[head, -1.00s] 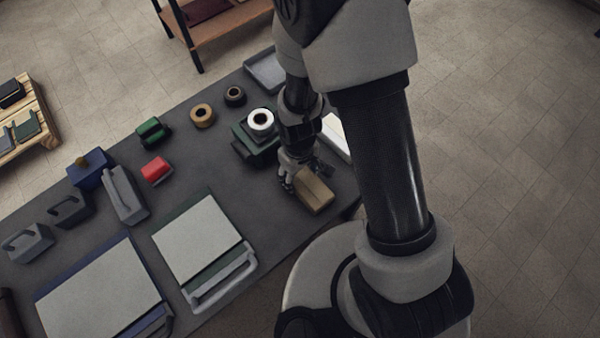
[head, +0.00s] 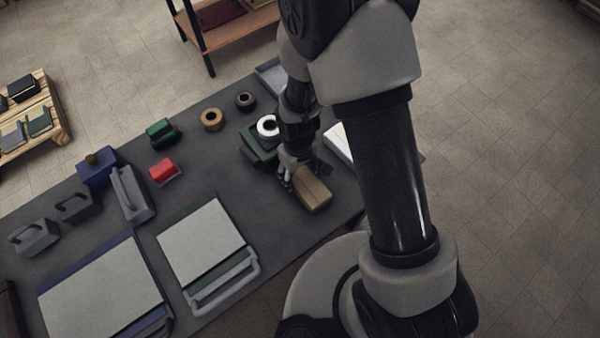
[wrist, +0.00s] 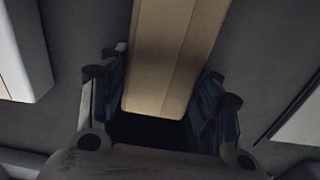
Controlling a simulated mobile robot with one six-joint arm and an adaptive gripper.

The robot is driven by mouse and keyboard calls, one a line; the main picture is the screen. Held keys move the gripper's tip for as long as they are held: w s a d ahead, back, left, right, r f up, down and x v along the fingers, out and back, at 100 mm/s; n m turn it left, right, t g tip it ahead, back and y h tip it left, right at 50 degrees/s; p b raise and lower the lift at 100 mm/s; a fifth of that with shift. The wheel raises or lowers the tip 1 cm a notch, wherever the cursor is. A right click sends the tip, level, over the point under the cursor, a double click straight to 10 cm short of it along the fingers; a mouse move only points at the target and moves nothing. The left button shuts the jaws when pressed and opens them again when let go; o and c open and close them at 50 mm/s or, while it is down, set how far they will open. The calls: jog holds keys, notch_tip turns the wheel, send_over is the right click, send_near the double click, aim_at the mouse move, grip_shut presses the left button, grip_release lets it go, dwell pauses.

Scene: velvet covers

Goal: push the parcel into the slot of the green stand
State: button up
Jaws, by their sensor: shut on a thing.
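The parcel (head: 313,190) is a tan cardboard box near the table's right front edge. It also shows in the wrist view (wrist: 170,55), running up between the fingers. My gripper (head: 298,178) is shut on its near end in the wrist view (wrist: 162,98), one finger on each side. I cannot tell whether the parcel touches the table. A dark green stand (head: 258,150) stands just beyond my gripper, with a white roll (head: 268,127) at it. My arm hides part of that stand, and I cannot make out a slot in it.
A white box (head: 338,143) lies right of my gripper, partly behind my arm. Brown (head: 211,119) and dark (head: 245,101) rolls, a red block (head: 164,171) and a green item (head: 161,131) stand farther left. A pale panel with green edges (head: 200,240) lies at the front. Dark tabletop between is clear.

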jog(key=shift+w+a, duration=0.6)
jog(key=shift+w, duration=0.3)
jog(key=shift+w+a, duration=0.55)
jog(key=shift+w, duration=0.3)
jog(key=shift+w, duration=0.1)
jog(key=o, duration=1.1)
jog(key=shift+a+r, duration=0.1)
jog(key=shift+o, duration=1.3)
jog(key=shift+w, duration=0.15)
